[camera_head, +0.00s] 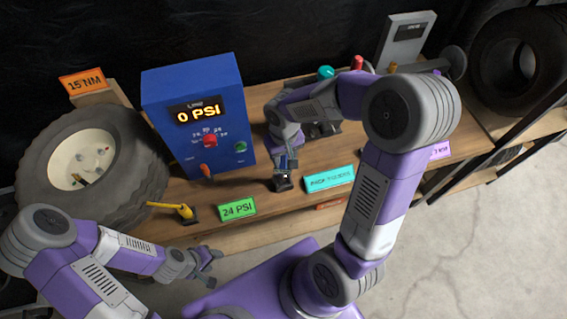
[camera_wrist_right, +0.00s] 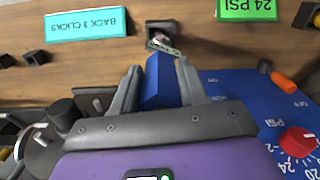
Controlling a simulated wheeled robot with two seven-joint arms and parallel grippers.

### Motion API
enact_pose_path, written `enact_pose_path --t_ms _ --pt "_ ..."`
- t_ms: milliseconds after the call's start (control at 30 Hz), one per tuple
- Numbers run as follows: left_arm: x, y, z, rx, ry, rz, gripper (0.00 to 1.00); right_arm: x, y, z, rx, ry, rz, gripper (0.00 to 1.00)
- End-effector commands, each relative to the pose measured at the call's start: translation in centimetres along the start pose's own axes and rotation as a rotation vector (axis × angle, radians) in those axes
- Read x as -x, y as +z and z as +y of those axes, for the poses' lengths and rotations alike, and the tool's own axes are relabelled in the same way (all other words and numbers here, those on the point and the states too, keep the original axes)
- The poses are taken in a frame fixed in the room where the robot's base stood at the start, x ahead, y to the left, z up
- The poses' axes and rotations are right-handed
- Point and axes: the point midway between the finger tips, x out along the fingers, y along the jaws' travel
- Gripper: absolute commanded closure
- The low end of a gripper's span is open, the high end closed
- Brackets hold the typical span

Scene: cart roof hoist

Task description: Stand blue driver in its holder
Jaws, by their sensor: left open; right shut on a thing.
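The blue driver (camera_wrist_right: 160,82) is between the two fingers of my right gripper (camera_wrist_right: 155,85), which is shut on its handle. In the head view my right gripper (camera_head: 285,165) is low over the bench, just above a small black holder (camera_head: 283,184). The holder (camera_wrist_right: 160,30) also shows beyond the driver's end in the right wrist view. I cannot tell whether the driver's tip is inside it or only over it. My left gripper (camera_head: 207,262) is open and empty in front of the bench's front edge.
A blue pressure box (camera_head: 190,100) reading 0 PSI stands left of my right gripper. A tire (camera_head: 90,165) is at far left. A yellow-handled tool (camera_head: 180,210) and a green 24 PSI sign (camera_head: 237,208) are near the front edge. A teal sign (camera_head: 329,178) stands right of the holder.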

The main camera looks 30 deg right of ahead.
Motion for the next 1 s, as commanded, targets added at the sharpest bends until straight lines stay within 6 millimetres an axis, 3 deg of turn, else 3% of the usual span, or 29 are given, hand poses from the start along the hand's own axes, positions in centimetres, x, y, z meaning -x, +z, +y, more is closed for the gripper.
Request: enact_pose_path --t_ms 233,600,633,800,1000 --pt "-1.0 -0.1 -0.4 0.0 0.0 0.001 0.5 -3.4 0.0 0.0 -0.001 0.0 -0.003 1.0" --pt "-1.3 -0.1 -0.5 0.0 0.0 0.001 0.5 -3.8 0.0 0.0 -0.001 0.0 0.0 1.0" --pt "-1.3 -0.1 -0.5 0.0 0.0 0.001 0.5 -3.8 0.0 0.0 -0.001 0.0 -0.001 0.56" --pt "-1.2 -0.1 -0.4 0.0 0.0 0.001 0.5 -3.7 0.0 0.0 -0.001 0.0 -0.001 0.32" --pt "-1.2 -0.1 -0.4 0.0 0.0 0.001 0.5 -3.7 0.0 0.0 -0.001 0.0 -0.001 0.32"
